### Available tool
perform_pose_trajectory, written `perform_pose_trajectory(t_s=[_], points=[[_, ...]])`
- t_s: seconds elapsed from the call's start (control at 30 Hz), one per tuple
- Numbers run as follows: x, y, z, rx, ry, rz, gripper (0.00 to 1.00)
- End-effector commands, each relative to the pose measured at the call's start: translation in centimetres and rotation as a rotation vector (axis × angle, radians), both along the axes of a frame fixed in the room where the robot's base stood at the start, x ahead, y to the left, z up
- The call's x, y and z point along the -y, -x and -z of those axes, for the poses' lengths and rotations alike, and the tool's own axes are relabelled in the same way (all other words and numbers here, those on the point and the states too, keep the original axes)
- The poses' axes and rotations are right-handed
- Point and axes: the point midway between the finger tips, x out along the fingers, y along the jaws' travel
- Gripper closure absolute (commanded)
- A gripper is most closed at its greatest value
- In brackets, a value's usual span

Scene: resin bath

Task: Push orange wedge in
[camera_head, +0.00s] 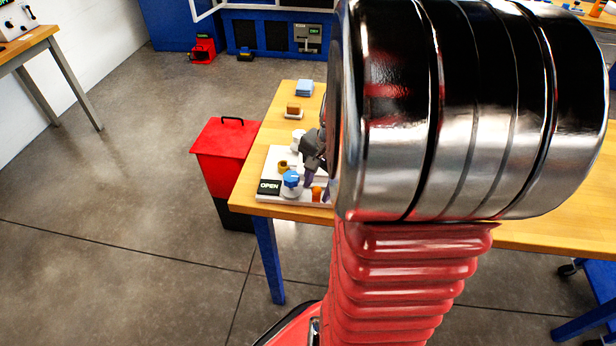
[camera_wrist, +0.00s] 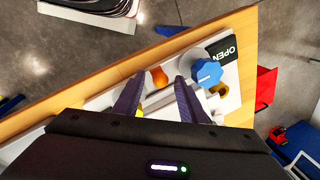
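The small orange piece (camera_wrist: 159,77), which I take for the orange wedge, sits on the white base board in the wrist view. In the head view it shows as a small orange patch (camera_head: 316,194) near the board's front edge. My gripper (camera_wrist: 159,86) is open, its two dark purple fingers apart. The orange piece appears between and just beyond the fingertips; I cannot tell whether they touch it. In the head view my gripper (camera_head: 317,180) is over the board, partly hidden by my arm.
A blue knob (camera_wrist: 208,72) stands right of the fingers, beside a black OPEN sign (camera_wrist: 227,48). The white board (camera_head: 273,165) lies on a wooden table (camera_head: 262,134). A red bin (camera_head: 222,160) stands left of the table. A blue block (camera_head: 304,88) and a brown block (camera_head: 293,107) sit farther back.

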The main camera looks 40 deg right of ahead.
Motion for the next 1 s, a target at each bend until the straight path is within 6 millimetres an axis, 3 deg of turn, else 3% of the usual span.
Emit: perform_pose_trajectory(t_s=[0.23,0.77,1.0], points=[[0.0,-0.01,0.05,0.0,0.0,0.0,0.62],[0.02,0.02,0.03,0.0,0.0,0.001,0.99],[0.03,0.03,0.02,0.0,0.0,0.001,1.0]])
